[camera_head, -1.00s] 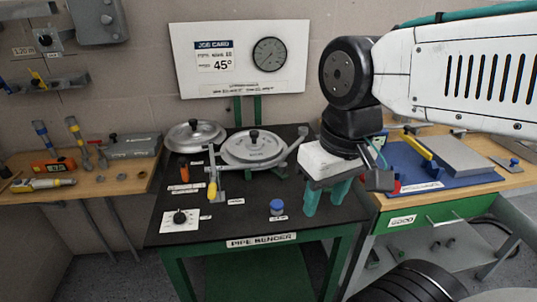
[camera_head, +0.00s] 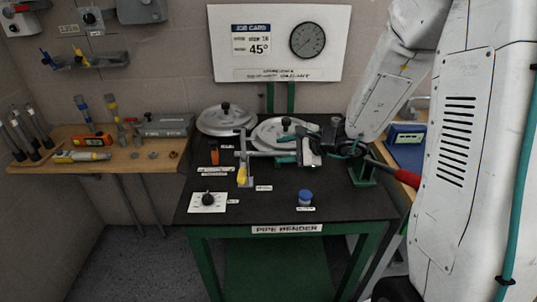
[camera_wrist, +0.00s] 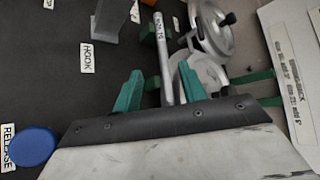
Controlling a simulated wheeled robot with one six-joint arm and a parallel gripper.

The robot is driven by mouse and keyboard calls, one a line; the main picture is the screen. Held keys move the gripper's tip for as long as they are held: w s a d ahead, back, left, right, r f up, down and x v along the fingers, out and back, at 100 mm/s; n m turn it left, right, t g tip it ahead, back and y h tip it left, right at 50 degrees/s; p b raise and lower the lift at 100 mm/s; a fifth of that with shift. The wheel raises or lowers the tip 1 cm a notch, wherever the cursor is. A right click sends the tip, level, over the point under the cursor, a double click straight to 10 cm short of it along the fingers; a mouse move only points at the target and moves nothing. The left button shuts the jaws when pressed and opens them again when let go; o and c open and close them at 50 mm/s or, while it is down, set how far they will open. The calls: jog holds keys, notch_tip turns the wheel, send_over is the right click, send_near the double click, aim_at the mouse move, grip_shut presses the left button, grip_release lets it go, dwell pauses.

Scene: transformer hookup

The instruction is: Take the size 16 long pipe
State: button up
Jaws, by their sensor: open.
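A grey pipe (camera_wrist: 163,62) with a small white label ending in what looks like 16 lies between my teal fingers in the wrist view. In the head view the pipe (camera_head: 263,153) lies across the pipe bender (camera_head: 274,137), level with the table top. My gripper (camera_head: 286,150) is over the bender, its fingers pointing left; in the wrist view my gripper (camera_wrist: 160,86) is open around the pipe's near part. I cannot tell whether the fingers touch it. Several dark upright pipes (camera_head: 26,130) stand at the far left of the wooden bench; their sizes are unreadable.
A blue release button (camera_head: 305,198) and a dial plate (camera_head: 207,202) are on the black table front. A round metal disc (camera_head: 226,122) lies behind. The wooden bench (camera_head: 120,160) holds several tools.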

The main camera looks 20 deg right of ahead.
aim_at(263, 153)
jog(key=shift+w+d+f, duration=0.1)
jog(key=shift+w+f, duration=0.2)
jog(key=shift+f, duration=0.15)
jog(key=x, duration=0.7)
jog(key=shift+w, duration=0.25)
jog(key=shift+r, duration=0.1)
grip_shut()
